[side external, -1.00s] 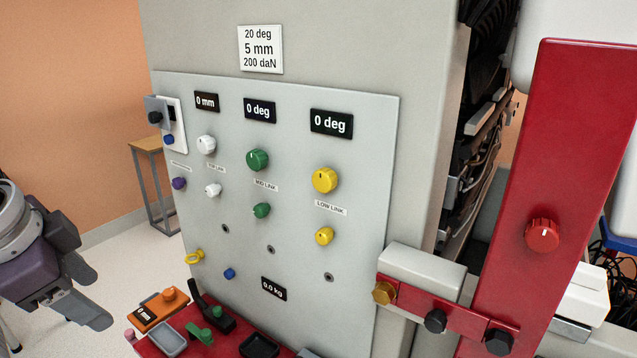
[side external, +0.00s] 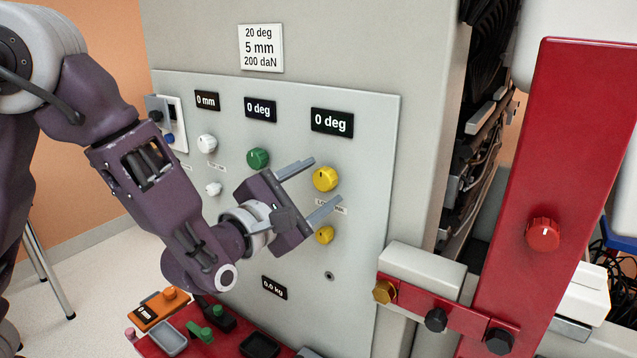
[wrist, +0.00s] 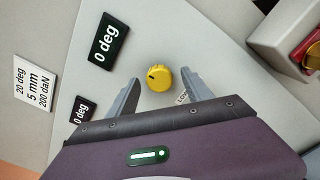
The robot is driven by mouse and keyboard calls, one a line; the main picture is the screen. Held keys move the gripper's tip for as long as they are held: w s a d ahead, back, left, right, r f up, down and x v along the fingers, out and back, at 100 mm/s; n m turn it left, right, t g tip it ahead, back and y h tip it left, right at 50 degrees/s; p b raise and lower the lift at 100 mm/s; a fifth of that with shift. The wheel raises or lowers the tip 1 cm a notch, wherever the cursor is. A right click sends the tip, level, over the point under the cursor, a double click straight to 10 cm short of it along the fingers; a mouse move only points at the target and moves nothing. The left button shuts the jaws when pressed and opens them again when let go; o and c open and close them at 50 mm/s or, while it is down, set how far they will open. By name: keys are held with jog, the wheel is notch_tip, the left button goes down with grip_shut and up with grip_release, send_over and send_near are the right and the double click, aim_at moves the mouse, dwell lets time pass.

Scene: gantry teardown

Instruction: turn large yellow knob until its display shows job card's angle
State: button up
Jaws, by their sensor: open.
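The large yellow knob (side external: 325,179) is on the grey panel, above a smaller yellow knob (side external: 324,234). Its display (side external: 332,122) above it reads 0 deg. The job card (side external: 261,49) reads 20 deg, 5 mm, 200 daN. My gripper (side external: 327,187) is open in front of the large knob, one finger toward its upper side and one toward its lower side. In the wrist view the large knob (wrist: 159,78) sits between the spread fingers (wrist: 160,88), just beyond their tips, with a dark pointer mark. I see no clear contact.
A green knob (side external: 257,159) and white knobs (side external: 207,144) stand on the panel to the left. A red tray (side external: 180,340) with tools lies below. A red bar with a gold bolt (side external: 384,292) sticks out at the lower right.

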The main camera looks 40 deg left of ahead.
jog(key=shift+w, duration=0.65)
jog(key=shift+a, duration=0.1)
grip_shut()
jog(key=shift+n, duration=0.3)
jog(key=n, duration=0.7)
jog(key=shift+n, duration=0.3)
jog(key=n, duration=0.3)
jog(key=shift+n, duration=2.2)
